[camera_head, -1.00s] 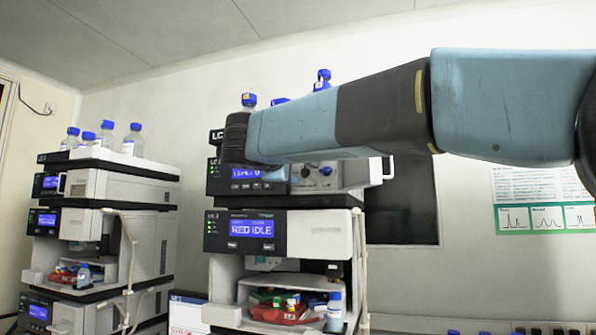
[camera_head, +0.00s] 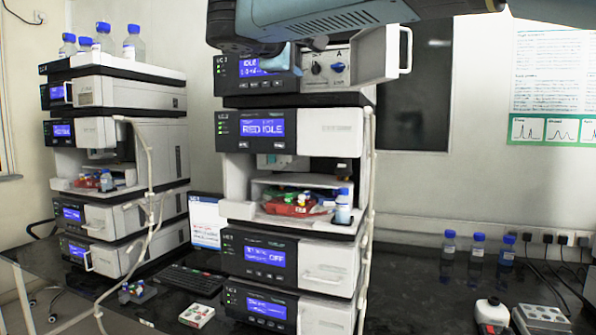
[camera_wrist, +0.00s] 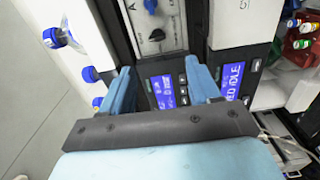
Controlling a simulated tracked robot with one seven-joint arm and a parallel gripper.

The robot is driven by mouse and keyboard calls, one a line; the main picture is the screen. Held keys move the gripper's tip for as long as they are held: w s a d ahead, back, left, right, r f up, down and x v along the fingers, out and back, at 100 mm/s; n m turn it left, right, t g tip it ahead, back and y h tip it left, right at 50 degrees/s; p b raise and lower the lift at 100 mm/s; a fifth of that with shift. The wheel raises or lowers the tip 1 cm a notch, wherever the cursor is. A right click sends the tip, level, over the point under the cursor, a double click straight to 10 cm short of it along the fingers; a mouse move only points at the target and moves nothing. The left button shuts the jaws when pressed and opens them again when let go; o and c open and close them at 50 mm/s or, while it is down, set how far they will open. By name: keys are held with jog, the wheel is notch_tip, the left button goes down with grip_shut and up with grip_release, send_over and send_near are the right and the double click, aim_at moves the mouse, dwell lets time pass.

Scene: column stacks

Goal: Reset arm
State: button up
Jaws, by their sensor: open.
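My arm (camera_head: 330,14) reaches across the top of the head view, in front of the upper part of the middle column stack (camera_head: 290,195). My gripper shows in the wrist view (camera_wrist: 163,90) with its two blue fingers apart and nothing between them. Beyond the fingers are the stack's module fronts, with a lit blue screen (camera_wrist: 163,92) seen between them and a "RED IDLE" screen (camera_wrist: 232,80) at the right finger. In the head view the fingers are mostly hidden or cut off near the top module.
A second column stack (camera_head: 120,95) with bottles on top stands to the left. A red tray (camera_head: 297,205) with small vials sits in the middle stack. On the dark bench are a keyboard (camera_head: 195,283), several blue-capped bottles (camera_head: 478,246) and a grey device (camera_head: 540,320).

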jog(key=s+d+f+m+g, duration=0.3)
jog(key=s+d+f+g, duration=0.1)
jog(key=d+f, duration=0.65)
jog(key=s+d+f+m+g, duration=0.3)
jog(key=d+f+g, duration=0.1)
jog(key=d+f, duration=0.6)
jog(key=s+d+f+m+g+y, duration=0.1)
jog(key=s+d+f+m+y, duration=0.1)
jog(key=s+f, duration=0.5)
jog(key=s+d+f+m+g+y, duration=0.2)
jog(key=s+f+m+y, duration=0.2)
jog(key=s+f, duration=0.3)
notch_tip(320, 180, down, 6)
jog(key=shift+d+r+m, duration=0.15)
jog(key=shift+d+m, duration=0.05)
jog(key=shift+m, duration=0.7)
jog(key=shift+s, duration=0.1)
jog(key=shift+c, duration=1.4)
jog(key=shift+a, duration=0.15)
jog(key=shift+c, duration=0.4)
